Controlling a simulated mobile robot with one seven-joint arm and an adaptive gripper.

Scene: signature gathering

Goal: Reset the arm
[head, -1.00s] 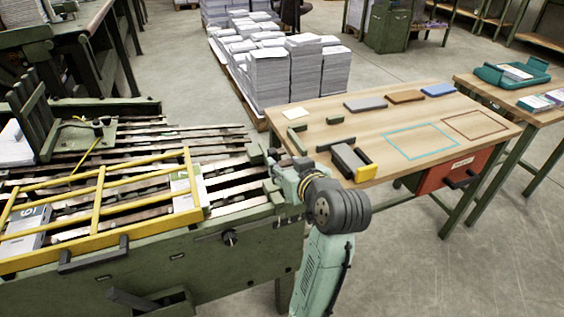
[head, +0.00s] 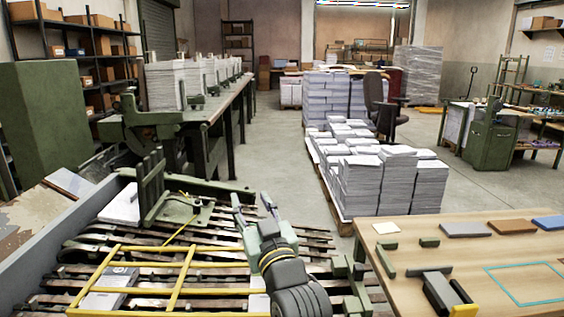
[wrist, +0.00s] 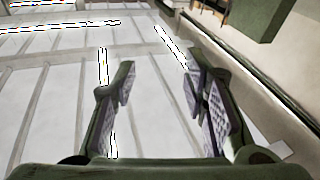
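My gripper (head: 252,204) points upward above the slatted machine bed, left of the wooden table in the head view. Its two fingers stand apart with nothing between them. In the wrist view my gripper (wrist: 158,80) also shows both fingers spread and empty, with the white ceiling and its bright light strips behind them. My arm rises from the bottom edge of the head view. No object touches the fingers.
The green machine (head: 205,259) carries slats, a yellow frame (head: 180,284) and a green bracket (head: 152,200). The wooden table (head: 440,240) at right holds several coloured blocks and a clamp-like piece (head: 440,291). Paper stacks (head: 378,178) stand behind on a pallet.

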